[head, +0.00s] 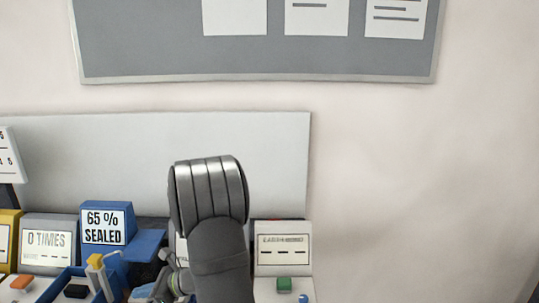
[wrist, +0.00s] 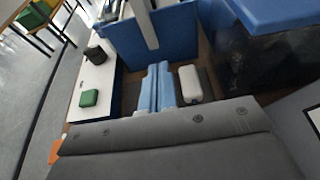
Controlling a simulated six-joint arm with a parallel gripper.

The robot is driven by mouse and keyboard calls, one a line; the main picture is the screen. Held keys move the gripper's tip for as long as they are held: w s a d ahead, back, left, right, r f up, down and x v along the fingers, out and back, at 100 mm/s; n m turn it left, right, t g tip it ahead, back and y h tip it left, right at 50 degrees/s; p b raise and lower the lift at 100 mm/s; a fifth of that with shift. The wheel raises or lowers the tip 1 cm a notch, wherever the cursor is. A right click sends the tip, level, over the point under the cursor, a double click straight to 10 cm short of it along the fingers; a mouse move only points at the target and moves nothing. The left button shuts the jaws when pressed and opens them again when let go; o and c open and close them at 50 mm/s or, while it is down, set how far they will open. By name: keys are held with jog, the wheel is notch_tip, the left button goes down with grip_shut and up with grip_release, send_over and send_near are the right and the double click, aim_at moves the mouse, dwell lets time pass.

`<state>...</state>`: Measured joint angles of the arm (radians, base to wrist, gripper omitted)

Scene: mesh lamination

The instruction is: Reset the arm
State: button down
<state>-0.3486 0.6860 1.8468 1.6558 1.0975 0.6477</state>
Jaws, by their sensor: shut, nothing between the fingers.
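My gripper (wrist: 159,68) shows in the wrist view as two light blue fingers side by side, closed together with nothing held between them. Its wide grey body fills the bottom of that view. In the head view my grey arm rises in front of the bench and hides part of it; the fingers cannot be made out clearly there. A blue machine with a "65 % SEALED" sign (head: 104,226) stands left of my arm. A white panel (head: 283,245) with a green button (head: 284,284) stands just right of it.
A grey "0 TIMES" display (head: 46,242) stands on the left, with an orange button (head: 21,282) and a black button (head: 77,291) below. A grey board (head: 262,50) with papers hangs on the wall. In the wrist view, a white rounded block (wrist: 190,83) lies beside the fingers.

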jog(key=v, duration=0.2)
jog(key=shift+d+r, duration=0.15)
jog(key=shift+d, duration=0.1)
